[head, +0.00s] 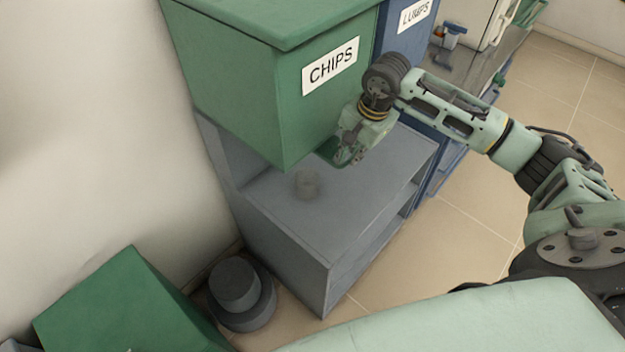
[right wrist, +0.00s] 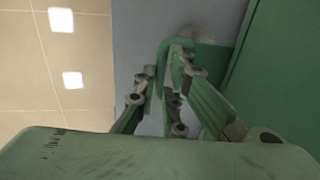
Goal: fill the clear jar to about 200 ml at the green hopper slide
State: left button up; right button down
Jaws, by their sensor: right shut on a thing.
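The green hopper (head: 275,95), labelled CHIPS, hangs over a grey stand. The clear jar (head: 307,184) stands upright on the stand's top, below the hopper; it looks small and greyish, and I cannot read its fill level. My right gripper (head: 345,155) is at the hopper's lower right edge, to the right of and above the jar. It is shut on the green slide (right wrist: 208,56), seen in the right wrist view between and beyond the fingers (right wrist: 172,88). The slide is mostly hidden by the gripper in the head view. My left gripper is out of view.
The grey stand (head: 350,205) has bare top around the jar. A blue hopper (head: 402,45) labelled LUMPS adjoins on the right. Dark round weights (head: 240,290) and a green box (head: 125,305) lie at lower left. Tiled floor (head: 465,235) is clear at right.

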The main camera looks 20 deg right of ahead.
jog(key=shift+s+d, duration=0.25)
jog(key=shift+s, duration=0.35)
jog(key=shift+s+d, duration=0.25)
jog(key=shift+s, duration=0.3)
dwell(6.8)
